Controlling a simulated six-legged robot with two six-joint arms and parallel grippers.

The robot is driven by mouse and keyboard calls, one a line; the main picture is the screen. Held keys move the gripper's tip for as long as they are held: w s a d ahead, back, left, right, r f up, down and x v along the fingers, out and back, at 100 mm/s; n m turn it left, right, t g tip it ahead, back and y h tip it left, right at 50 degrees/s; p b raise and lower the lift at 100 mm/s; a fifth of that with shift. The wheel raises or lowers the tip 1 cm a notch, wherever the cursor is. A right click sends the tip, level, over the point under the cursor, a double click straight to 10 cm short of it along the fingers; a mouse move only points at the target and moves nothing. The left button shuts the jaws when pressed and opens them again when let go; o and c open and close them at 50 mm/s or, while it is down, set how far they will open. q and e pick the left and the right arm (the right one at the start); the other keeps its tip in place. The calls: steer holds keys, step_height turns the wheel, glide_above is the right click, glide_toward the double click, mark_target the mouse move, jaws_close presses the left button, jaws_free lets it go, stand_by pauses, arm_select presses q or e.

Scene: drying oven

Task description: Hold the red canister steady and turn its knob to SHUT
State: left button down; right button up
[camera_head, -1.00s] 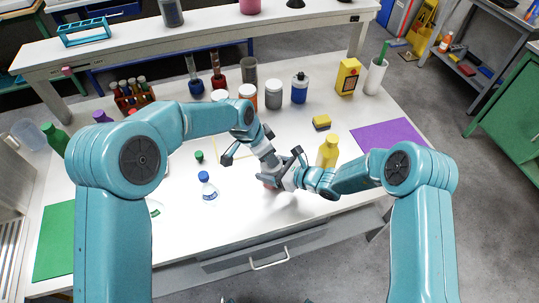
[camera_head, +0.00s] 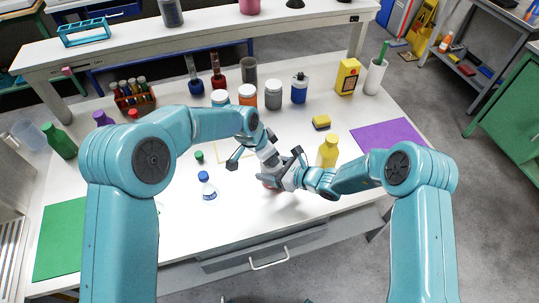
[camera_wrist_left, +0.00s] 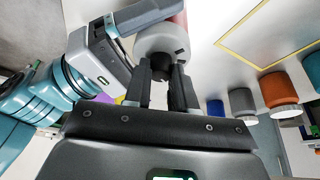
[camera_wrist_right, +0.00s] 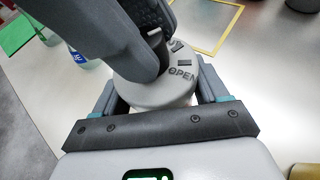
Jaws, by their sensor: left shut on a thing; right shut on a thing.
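The red canister (camera_head: 268,184) is almost hidden under both grippers near the table's front middle. Its red body (camera_wrist_left: 181,18) and pale round top (camera_wrist_left: 160,40) show in the left wrist view. In the right wrist view the top (camera_wrist_right: 150,93) bears the word OPEN and part of another marking, partly covered by my left gripper. My left gripper (camera_wrist_left: 164,78) is shut on the dark knob (camera_wrist_left: 163,60) at the centre of the top. My right gripper (camera_wrist_right: 160,97) is shut on the canister's body below the top.
A yellow bottle (camera_head: 327,152) stands close to the right of my right gripper. Several jars, including an orange one (camera_head: 247,95), line the back. The front right tabletop is clear.

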arm_select(q)
steer(key=n+t+y, duration=0.1)
steer(key=n, duration=0.3)
steer(key=shift+s+d, duration=0.1)
steer(key=shift+s, duration=0.05)
steer(key=shift+d+n+t+y, duration=0.1)
steer(key=shift+n+t+y, duration=0.35)
steer(key=shift+n, duration=0.95)
steer(key=c, duration=0.9)
jaws_free()
steer(key=v, duration=1.2)
steer(key=shift+d+r, duration=0.1)
steer(key=shift+d, duration=0.05)
